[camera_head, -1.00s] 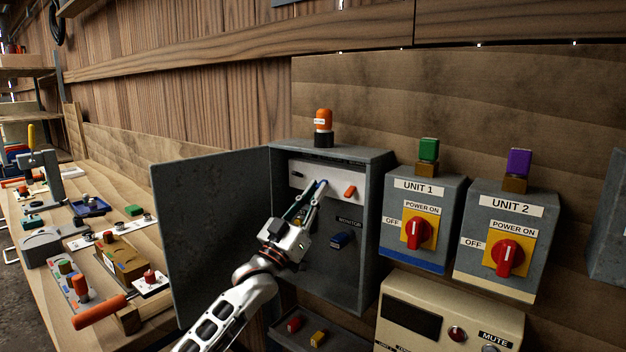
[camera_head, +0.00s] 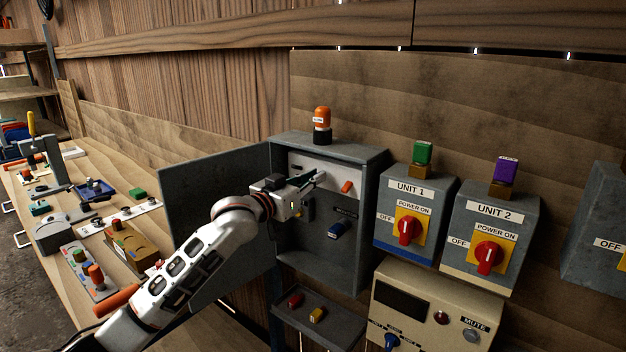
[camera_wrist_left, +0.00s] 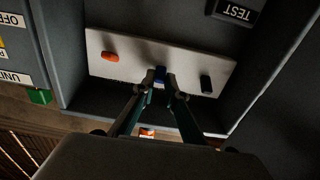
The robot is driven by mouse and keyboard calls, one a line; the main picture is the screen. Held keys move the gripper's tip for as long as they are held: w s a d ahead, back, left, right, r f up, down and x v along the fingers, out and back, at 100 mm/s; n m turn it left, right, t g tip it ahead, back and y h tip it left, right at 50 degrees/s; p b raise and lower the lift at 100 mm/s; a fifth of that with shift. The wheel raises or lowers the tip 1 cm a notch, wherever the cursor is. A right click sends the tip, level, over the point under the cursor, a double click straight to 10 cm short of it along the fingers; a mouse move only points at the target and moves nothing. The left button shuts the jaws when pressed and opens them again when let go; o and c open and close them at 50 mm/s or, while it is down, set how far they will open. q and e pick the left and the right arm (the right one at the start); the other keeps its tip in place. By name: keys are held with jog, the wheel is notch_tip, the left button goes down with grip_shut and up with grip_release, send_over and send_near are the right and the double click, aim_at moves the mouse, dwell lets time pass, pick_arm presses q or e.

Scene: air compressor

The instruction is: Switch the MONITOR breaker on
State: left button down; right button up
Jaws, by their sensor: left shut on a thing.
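The open grey cabinet (camera_head: 372,225) holds a white breaker panel (camera_head: 333,178). An orange switch (camera_head: 347,187) sits at the panel's right, and it also shows in the left wrist view (camera_wrist_left: 110,57). A black switch (camera_wrist_left: 206,84) sits at the other end. My left gripper (camera_head: 319,178) is at the middle of the panel. I cannot read any breaker label. My right gripper is out of view.
The cabinet door (camera_head: 215,190) stands open at the left, behind my left arm. UNIT 1 (camera_head: 408,185) and UNIT 2 (camera_head: 492,208) boxes are at the right. A beige MUTE box (camera_head: 455,300) and small tray (camera_head: 330,328) are below. A cluttered workbench is at the left.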

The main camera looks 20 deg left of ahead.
pick_arm(q)
jog(key=shift+w+r+g, duration=0.1)
jog(key=shift+r+g, duration=0.25)
jog(key=shift+g, duration=0.35)
jog(key=shift+r+y, duration=0.1)
jog(key=shift+y, duration=0.2)
jog(key=c, duration=2)
grip_release()
jog(key=shift+c, duration=0.2)
jog(key=v, duration=1.2)
jog(key=shift+r, duration=0.15)
